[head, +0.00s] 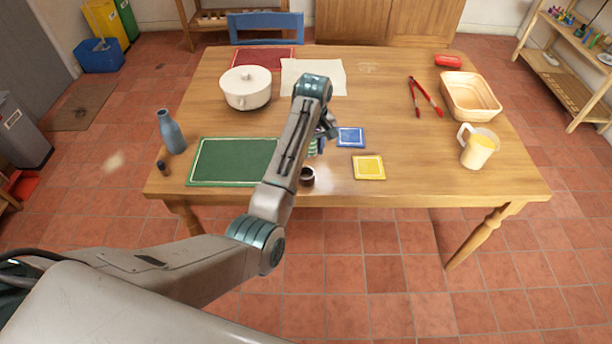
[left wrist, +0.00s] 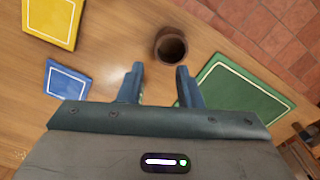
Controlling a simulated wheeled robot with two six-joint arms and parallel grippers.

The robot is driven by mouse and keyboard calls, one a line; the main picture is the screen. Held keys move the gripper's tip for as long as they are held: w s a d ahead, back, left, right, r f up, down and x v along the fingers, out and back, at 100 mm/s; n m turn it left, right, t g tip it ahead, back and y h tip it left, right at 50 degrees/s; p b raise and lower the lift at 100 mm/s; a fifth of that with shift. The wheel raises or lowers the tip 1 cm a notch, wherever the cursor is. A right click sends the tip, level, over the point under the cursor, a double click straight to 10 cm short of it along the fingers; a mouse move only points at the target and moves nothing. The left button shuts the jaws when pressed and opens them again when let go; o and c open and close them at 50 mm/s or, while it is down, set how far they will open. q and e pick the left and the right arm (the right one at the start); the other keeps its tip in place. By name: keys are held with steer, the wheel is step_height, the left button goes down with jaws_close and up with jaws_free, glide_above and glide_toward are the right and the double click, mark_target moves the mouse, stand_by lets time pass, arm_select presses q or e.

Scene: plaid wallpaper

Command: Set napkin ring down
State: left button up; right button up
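A dark brown napkin ring (head: 307,176) stands on the wooden table (head: 400,120) near its front edge, just right of the green placemat (head: 232,162). In the left wrist view the ring (left wrist: 171,46) shows its dark opening, just past the fingertips. My left gripper (left wrist: 159,70) is open, with its two fingers apart and nothing between them. In the head view the gripper (head: 322,138) is partly hidden by my own wrist, above the table between the placemat and the blue coaster (head: 350,137). My right gripper is not in view.
A yellow coaster (head: 368,167) lies right of the ring. A blue-grey bottle (head: 171,133) and a small brown item (head: 161,167) stand at left.

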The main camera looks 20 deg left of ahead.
arm_select(q)
glide_above(313, 170)
steer(key=f, duration=0.4)
steer(key=shift+s+a+f+p, duration=0.1)
steer(key=shift+s+f+p, duration=0.25)
steer(key=shift+f+p, duration=0.05)
steer(key=f, duration=0.1)
steer(key=f+p, duration=0.1)
steer(key=f, duration=0.2)
steer(key=shift+w+f, duration=0.25)
steer(key=shift+f, duration=0.55)
jaws_close()
